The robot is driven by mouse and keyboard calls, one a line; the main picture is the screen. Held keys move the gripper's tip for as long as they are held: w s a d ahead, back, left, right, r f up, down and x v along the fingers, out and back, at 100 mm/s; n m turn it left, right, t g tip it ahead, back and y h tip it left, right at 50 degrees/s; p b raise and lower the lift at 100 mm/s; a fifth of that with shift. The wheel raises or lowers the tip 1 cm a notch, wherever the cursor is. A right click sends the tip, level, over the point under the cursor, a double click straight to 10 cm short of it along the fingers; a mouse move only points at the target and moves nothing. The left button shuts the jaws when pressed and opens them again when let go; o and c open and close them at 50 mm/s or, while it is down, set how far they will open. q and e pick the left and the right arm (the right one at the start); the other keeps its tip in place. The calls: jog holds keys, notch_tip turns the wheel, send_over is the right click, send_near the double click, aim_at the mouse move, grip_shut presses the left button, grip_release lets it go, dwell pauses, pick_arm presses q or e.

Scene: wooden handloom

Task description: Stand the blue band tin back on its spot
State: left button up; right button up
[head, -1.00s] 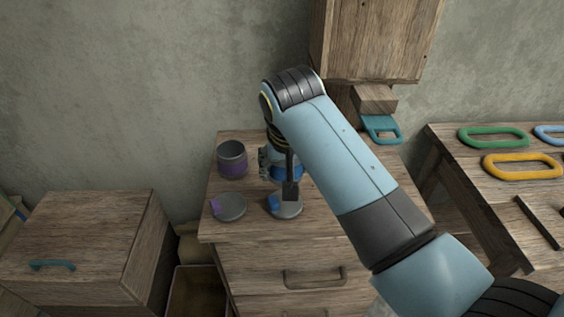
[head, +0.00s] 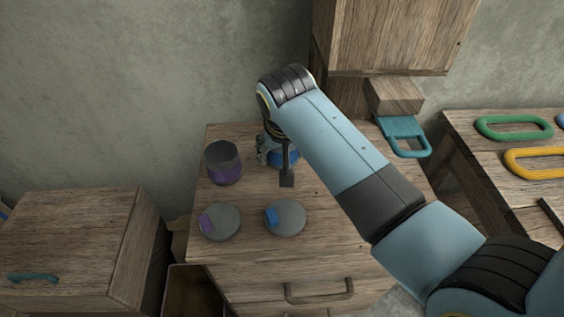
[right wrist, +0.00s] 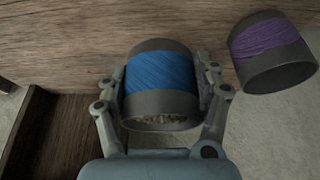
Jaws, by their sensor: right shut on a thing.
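The blue band tin (head: 288,158) is grey with a wide blue band; in the head view it is largely hidden behind my right gripper (head: 276,163). In the right wrist view the tin (right wrist: 160,72) sits between both fingers of the right gripper (right wrist: 160,88), which is shut on it. Its rim and some pale, grainy contents show there. The tin is over the back part of the cabinet top (head: 330,215); I cannot tell whether it touches the wood. My left gripper is not in view.
A purple band tin (head: 223,163) stands left of the gripper. In front lie two round grey lids, one with a purple tab (head: 221,221), one with a blue tab (head: 287,217). A teal handle (head: 405,135) juts out at the right. Front right of the cabinet top is clear.

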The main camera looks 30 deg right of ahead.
notch_tip(320, 180, down, 4)
jog(key=shift+r+b, duration=0.15)
jog(key=shift+b, duration=0.15)
jog(key=shift+w+f, duration=0.1)
jog(key=shift+f, duration=0.15)
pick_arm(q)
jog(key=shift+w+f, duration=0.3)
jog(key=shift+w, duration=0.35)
pick_arm(e)
jog(key=shift+f, duration=0.1)
jog(key=o, duration=1.3)
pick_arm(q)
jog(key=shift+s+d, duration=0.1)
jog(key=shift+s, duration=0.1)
pick_arm(e)
jog(key=shift+o, duration=0.2)
